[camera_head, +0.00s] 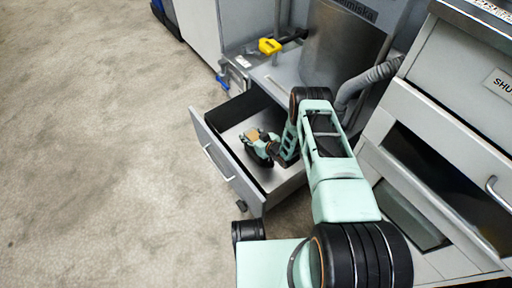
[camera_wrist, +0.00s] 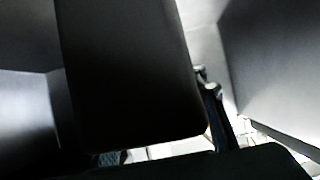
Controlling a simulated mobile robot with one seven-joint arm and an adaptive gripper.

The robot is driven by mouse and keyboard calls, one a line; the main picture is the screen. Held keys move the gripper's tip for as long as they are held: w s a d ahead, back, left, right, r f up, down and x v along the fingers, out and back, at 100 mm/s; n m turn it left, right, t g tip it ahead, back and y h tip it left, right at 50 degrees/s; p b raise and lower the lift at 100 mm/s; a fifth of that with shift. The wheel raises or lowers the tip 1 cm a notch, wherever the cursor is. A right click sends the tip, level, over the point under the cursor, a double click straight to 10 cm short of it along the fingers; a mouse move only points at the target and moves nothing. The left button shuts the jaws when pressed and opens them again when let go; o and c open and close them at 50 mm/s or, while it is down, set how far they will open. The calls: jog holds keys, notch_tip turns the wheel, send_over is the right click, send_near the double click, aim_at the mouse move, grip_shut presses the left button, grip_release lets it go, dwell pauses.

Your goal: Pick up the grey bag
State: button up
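My gripper (camera_head: 262,150) is inside an open grey drawer (camera_head: 226,176), low over its light floor. A small tan patch shows at the gripper; I cannot tell whether it is part of the gripper or a separate thing. In the wrist view a large dark block fills the middle, and one dark finger of my gripper shows just right of it. I cannot tell what the block is. I cannot make out a grey bag for sure in either view. Whether the fingers are open or closed on something is not clear.
A grey cabinet with a handle (camera_head: 493,190) stands to the right. A grey hose (camera_head: 372,80) and a large metal cylinder (camera_head: 340,45) are behind the drawer. A yellow part (camera_head: 269,46) sits on the ledge.

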grip_shut()
jog(key=shift+w+r, duration=0.1)
jog(key=shift+r, duration=0.05)
